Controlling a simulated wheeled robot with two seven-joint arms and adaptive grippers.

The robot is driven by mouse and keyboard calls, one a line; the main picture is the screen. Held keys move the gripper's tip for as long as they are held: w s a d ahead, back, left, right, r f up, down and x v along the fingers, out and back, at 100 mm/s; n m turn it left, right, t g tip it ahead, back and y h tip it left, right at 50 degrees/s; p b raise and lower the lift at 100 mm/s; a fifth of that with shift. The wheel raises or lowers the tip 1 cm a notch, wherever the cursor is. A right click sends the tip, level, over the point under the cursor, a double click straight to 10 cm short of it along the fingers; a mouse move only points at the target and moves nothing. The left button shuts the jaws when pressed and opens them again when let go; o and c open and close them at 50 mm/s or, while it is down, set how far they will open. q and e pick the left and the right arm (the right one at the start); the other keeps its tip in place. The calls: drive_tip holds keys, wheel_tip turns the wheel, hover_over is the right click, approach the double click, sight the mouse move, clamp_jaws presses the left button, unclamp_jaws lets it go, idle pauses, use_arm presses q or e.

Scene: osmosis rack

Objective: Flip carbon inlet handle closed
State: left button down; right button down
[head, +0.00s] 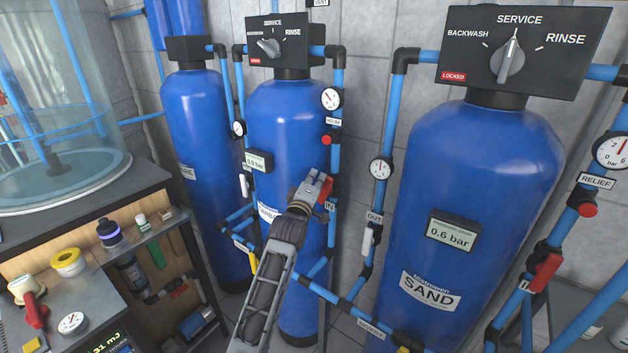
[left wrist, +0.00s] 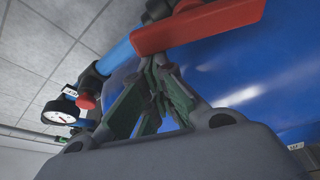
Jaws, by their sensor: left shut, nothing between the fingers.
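The carbon inlet handle (head: 325,191) is red and sits on the blue pipe at the right side of the middle blue tank (head: 285,120), beside an IN label (head: 330,206). My left gripper (head: 319,180) is at the handle and partly covers it. In the left wrist view the red handle (left wrist: 200,27) crosses just beyond the fingertips, with the blue pipe (left wrist: 115,57) to its left. The left gripper (left wrist: 165,75) is shut and empty, very close to the handle; I cannot tell whether they touch. The right gripper is not in view.
The sand tank (head: 470,180) with its 0.6 bar display stands to the right. A pipe with a gauge (head: 381,168) and an OUT valve (head: 367,241) runs between the tanks. A bench (head: 90,200) with bottles and tools is at the left.

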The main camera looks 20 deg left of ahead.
sight(327, 183)
use_arm(q)
drive_tip(key=d+m+h, duration=0.1)
drive_tip(key=m, duration=0.2)
drive_tip(key=s+d+m+t+h, duration=0.1)
drive_tip(key=m, duration=0.2)
drive_tip(key=d+m+h, duration=0.1)
drive_tip(key=m, duration=0.2)
drive_tip(key=shift+s+d+f+m+t+b, duration=0.15)
drive_tip(key=shift+d+m+t+b, duration=0.1)
drive_tip(key=shift+m+t+b, duration=0.1)
drive_tip(key=shift+s+d+f+m+h, duration=0.15)
drive_tip(key=shift+d+f+m+h, duration=0.4)
drive_tip(key=shift+m, duration=0.85)
drive_tip(key=shift+s+d+f+m+h, duration=0.1)
drive_tip(key=shift+d+m+h, duration=0.1)
drive_tip(key=shift+m+h, duration=0.95)
drive_tip(key=shift+s+d+f+m+h, duration=0.15)
drive_tip(key=shift+d+f+m+h, duration=0.2)
drive_tip(key=shift+m, duration=1.35)
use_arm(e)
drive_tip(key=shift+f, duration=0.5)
use_arm(q)
drive_tip(key=shift+r, duration=0.1)
